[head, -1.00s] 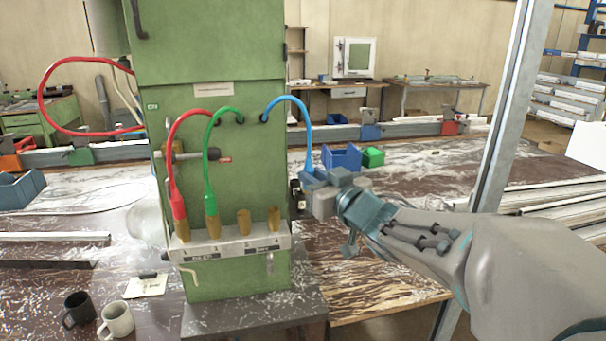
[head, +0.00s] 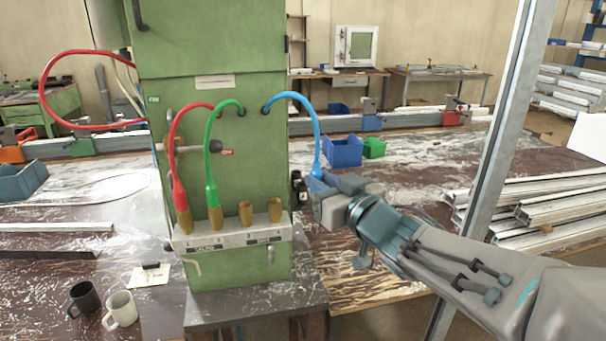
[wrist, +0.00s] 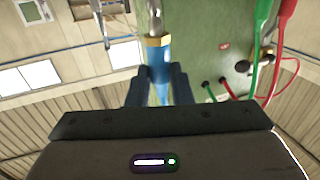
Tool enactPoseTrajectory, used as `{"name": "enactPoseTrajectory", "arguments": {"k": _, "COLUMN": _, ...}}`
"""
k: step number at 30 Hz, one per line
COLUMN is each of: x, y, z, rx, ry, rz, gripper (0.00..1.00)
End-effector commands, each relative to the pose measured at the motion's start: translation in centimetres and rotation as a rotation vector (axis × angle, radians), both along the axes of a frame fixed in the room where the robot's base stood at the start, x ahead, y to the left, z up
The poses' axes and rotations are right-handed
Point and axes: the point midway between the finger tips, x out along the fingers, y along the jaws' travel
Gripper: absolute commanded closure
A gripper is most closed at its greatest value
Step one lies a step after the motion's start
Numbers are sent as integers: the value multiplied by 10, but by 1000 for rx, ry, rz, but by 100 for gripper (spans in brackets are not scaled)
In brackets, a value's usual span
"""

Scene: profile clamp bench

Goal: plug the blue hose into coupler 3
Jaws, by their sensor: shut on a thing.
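My gripper (head: 320,188) is shut on the blue hose's plug end, to the right of the green cabinet's lower front. The blue hose (head: 303,98) arches from a port on the cabinet down to my gripper. In the wrist view the blue plug (wrist: 159,70) sits between the fingers, its brass collar and metal tip beyond them. A pale coupler block (head: 228,238) on the cabinet bears a row of brass couplers. The red hose (head: 178,190) and green hose (head: 211,190) are in the two left ones. The third coupler (head: 245,215) and the rightmost coupler (head: 275,210) are empty. Their labels are too small to read.
The green cabinet (head: 215,130) stands on a dark bench plate. A metal post (head: 503,130) rises beside my arm. Blue bin (head: 343,152) and green bin (head: 374,148) stand behind. Two mugs, black (head: 84,299) and white (head: 121,309), sit at front left.

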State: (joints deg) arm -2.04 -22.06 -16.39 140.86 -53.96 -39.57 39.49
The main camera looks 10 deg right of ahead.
Motion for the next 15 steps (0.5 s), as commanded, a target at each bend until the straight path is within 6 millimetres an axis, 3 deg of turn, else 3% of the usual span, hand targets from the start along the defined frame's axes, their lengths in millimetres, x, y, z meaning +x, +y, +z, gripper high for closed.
{"name": "enactPoseTrajectory", "arguments": {"k": 15, "x": -24, "y": 0, "z": 1, "rx": 1, "ry": -1, "rz": -1, "gripper": 100}}
